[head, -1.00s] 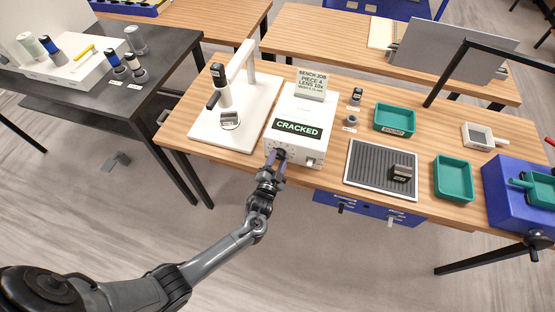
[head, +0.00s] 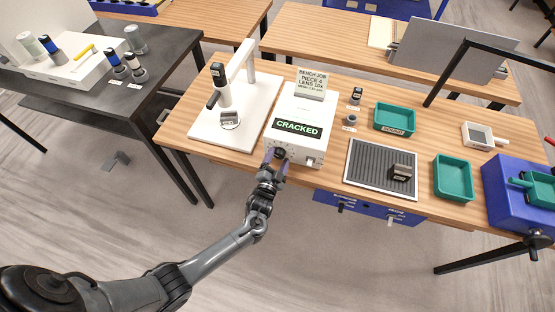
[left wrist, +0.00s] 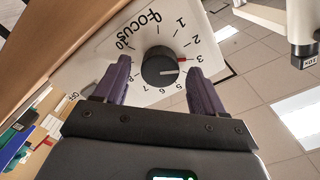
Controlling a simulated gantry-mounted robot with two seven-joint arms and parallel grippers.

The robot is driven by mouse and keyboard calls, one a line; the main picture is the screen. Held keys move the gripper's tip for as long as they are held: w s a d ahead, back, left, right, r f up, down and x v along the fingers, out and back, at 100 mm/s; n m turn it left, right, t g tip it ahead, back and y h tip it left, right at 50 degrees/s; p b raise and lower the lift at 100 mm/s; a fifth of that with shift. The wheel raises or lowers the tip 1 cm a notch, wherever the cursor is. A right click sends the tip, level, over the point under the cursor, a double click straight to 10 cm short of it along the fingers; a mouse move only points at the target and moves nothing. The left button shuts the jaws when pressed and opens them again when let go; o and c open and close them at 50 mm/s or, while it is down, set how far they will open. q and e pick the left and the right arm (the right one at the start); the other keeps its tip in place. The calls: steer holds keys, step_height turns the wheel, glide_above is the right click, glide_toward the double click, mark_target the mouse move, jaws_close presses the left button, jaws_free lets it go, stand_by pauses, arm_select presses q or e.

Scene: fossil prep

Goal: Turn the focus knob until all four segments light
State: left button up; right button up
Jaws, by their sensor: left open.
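The focus knob (left wrist: 160,66) is a round black dial on the front of a white box (head: 296,105). In the left wrist view the scale around it is marked "focus" with numbers. Its white line points right, between 3 and 4, and a red mark sits by 3. In the head view the knob (head: 280,153) shows at the box's lower left. My left gripper (head: 276,164) is open, its purple fingers on either side of the knob with gaps showing. The box's dark panel (head: 297,129) reads "CRACKED" in green. I cannot make out four separate segments. My right gripper is not in view.
A white stand (head: 235,115) is left of the box. A ribbed dark mat (head: 365,170) and teal trays (head: 395,119) lie to the right. A light switch-like part (head: 311,162) is right of the knob. The floor before the table is clear.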

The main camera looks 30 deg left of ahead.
arm_select(q)
steer(key=shift+s, duration=0.1)
steer(key=v, duration=1)
steer(key=shift+s+b, duration=0.3)
steer(key=shift+b, duration=0.05)
steer(key=shift+d, duration=0.1)
stand_by(0.4)
stand_by(0.6)
steer(key=shift+s, duration=0.1)
